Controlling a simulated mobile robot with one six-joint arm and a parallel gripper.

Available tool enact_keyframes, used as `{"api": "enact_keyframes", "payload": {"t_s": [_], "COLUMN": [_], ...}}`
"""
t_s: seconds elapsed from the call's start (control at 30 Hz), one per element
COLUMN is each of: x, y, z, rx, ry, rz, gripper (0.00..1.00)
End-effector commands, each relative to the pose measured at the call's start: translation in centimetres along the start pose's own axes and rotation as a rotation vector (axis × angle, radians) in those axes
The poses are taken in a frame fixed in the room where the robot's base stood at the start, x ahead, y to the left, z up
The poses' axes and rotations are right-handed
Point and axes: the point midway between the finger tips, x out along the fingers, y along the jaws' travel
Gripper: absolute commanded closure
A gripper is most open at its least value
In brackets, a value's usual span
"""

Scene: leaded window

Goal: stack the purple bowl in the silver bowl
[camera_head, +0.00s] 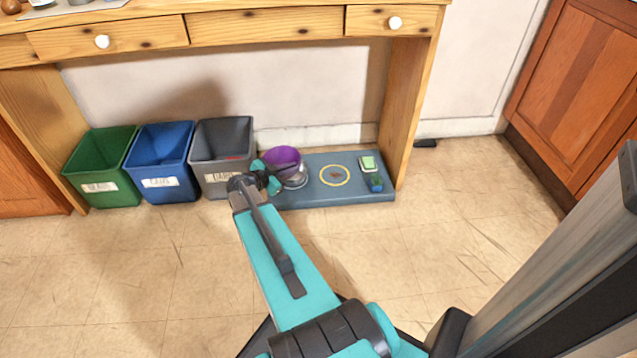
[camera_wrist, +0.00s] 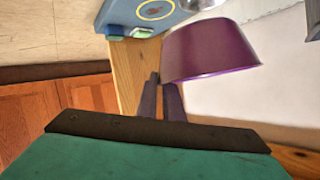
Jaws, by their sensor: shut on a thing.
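The purple bowl (camera_head: 283,158) is in my gripper (camera_head: 268,178), held by its side and tilted in the head view. The silver bowl (camera_head: 296,181) sits on the blue-grey mat (camera_head: 318,198), just below and slightly right of the purple bowl, which hides part of it. In the wrist view, the fingers of my gripper (camera_wrist: 162,95) are at the edge of the purple bowl (camera_wrist: 210,50). Part of the silver bowl (camera_wrist: 248,10) shows beyond it near the top edge. I cannot tell whether the two bowls touch.
The mat has a yellow ring (camera_head: 334,167), and a green-and-white sponge-like block (camera_head: 367,163) and a blue-green block (camera_head: 376,183) at its right. Green (camera_head: 98,170), blue (camera_head: 160,165) and grey (camera_head: 222,160) bins stand to the left. A wooden desk (camera_head: 265,28) overhangs, its leg (camera_head: 410,110) at right.

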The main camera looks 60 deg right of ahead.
Motion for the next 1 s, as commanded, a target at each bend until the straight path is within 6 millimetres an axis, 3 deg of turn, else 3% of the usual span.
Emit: {"api": "enact_keyframes", "payload": {"t_s": [0.03, 0.2, 0.5, 0.8, 1.0], "x": [-1.7, -7.0, -17.3, -28.6, -36.6], "y": [-1.9, -6.8, -13.9, -19.2, -21.7], "z": [-0.2, -0.3, -0.3, -0.4, -0.6], "rx": [-0.007, -0.041, -0.109, -0.191, -0.257], "ry": [-0.007, -0.035, -0.090, -0.159, -0.212], "rz": [-0.028, -0.110, -0.274, -0.473, -0.632], "gripper": [1.00, 1.00, 1.00, 1.00, 1.00]}}
